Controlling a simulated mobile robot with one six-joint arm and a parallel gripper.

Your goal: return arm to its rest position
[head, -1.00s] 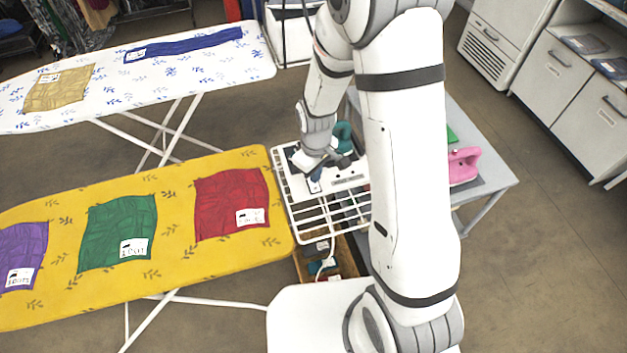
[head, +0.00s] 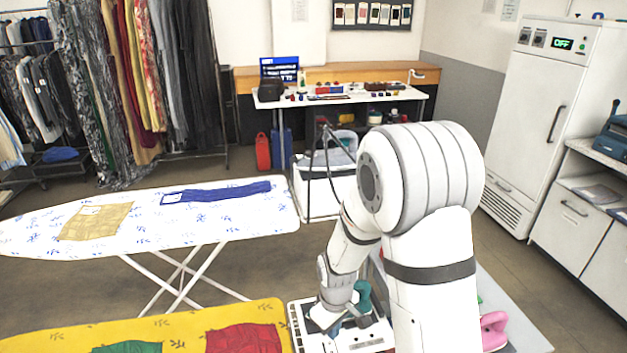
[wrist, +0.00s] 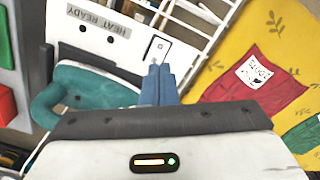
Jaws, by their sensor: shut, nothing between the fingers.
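My gripper (head: 337,329) is low in the head view, over the white rack at the end of the yellow ironing board. In the wrist view its two blue-grey fingers (wrist: 158,85) are together with nothing between them. A teal iron (wrist: 90,88) lies just left of the fingers, partly hidden by my gripper body; it also shows in the head view (head: 363,297). A white panel marked "HEAT READY" (wrist: 98,32) is beyond the fingertips. My arm reaches down from the right of the head view.
The yellow board (head: 180,324) holds red (head: 243,340) and green (head: 127,347) cloths. A white patterned board (head: 150,222) stands behind with tan and blue cloths. A pink iron (head: 494,330) sits right of my arm. A white cabinet (head: 545,110) stands far right.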

